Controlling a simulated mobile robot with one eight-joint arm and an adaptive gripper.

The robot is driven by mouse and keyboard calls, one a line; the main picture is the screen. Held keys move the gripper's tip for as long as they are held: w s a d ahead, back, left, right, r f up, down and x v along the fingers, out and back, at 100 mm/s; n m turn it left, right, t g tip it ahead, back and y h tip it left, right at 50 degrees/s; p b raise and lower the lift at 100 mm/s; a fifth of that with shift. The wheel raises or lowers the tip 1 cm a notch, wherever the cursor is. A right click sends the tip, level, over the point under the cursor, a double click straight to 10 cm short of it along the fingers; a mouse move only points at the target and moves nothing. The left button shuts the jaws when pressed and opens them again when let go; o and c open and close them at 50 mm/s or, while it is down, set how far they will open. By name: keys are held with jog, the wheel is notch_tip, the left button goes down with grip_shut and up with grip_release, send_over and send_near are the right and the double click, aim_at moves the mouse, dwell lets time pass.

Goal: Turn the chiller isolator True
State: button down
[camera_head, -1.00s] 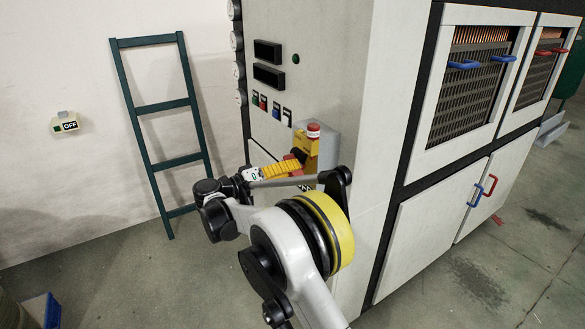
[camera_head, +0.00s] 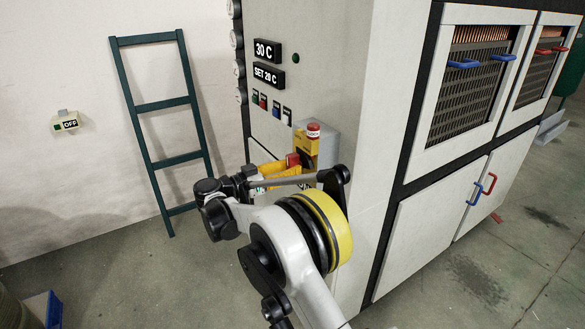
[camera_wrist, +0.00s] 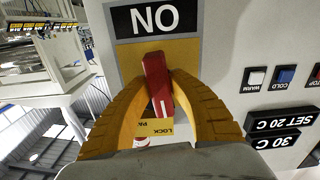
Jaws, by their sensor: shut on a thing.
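The chiller isolator shows in the wrist view as a red handle (camera_wrist: 156,82) on a yellow plate (camera_wrist: 187,53). The handle stands nearly upright in that picture, pointing at a black label (camera_wrist: 154,18) that reads "NO", probably "ON" seen upside down. My gripper (camera_wrist: 159,80) is shut on the handle, one yellow finger on each side. In the head view the red handle (camera_head: 293,160) shows at the end of my fingers, on the yellow-and-grey box, partly hidden by my gripper and arm.
Lit displays (camera_head: 267,64) read "30 C" and "SET 20 C", above several small switches (camera_head: 275,108). A green ladder (camera_head: 160,105) leans on the wall at left. The floor (camera_head: 110,275) in front is mostly clear.

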jog(key=shift+m, duration=0.5)
jog(key=c, duration=1.2)
grip_release()
jog(key=v, duration=1.2)
